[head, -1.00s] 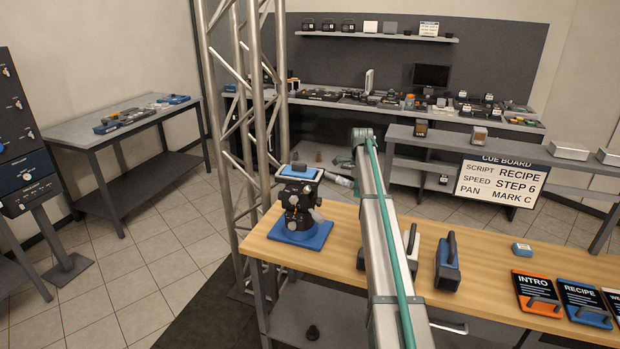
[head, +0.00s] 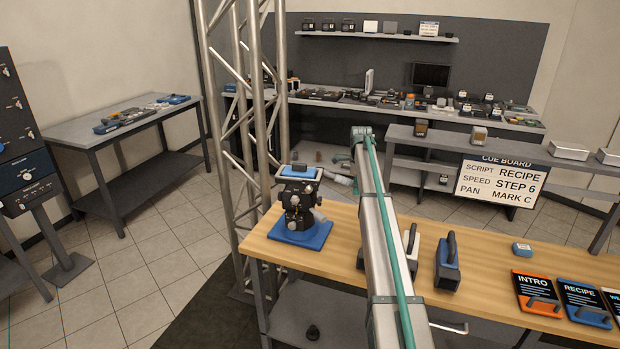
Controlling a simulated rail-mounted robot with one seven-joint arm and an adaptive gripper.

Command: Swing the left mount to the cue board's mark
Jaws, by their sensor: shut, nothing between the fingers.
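The left mount (head: 299,200) stands upright on a blue base plate (head: 300,234) at the left end of the wooden bench. It has a dark body with knobs and a blue-edged top plate carrying a small dark block. A pale shaft beside its upper right side seems to be the end of my arm, with my gripper (head: 328,176) at the mount. The fingers are small and I cannot tell if they touch it. My arm's long beam hides what lies behind it.
INTRO (head: 538,291) and RECIPE (head: 582,301) cards lie further right. A metal truss (head: 245,130) rises close behind the mount's left side. Open floor lies to the left.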

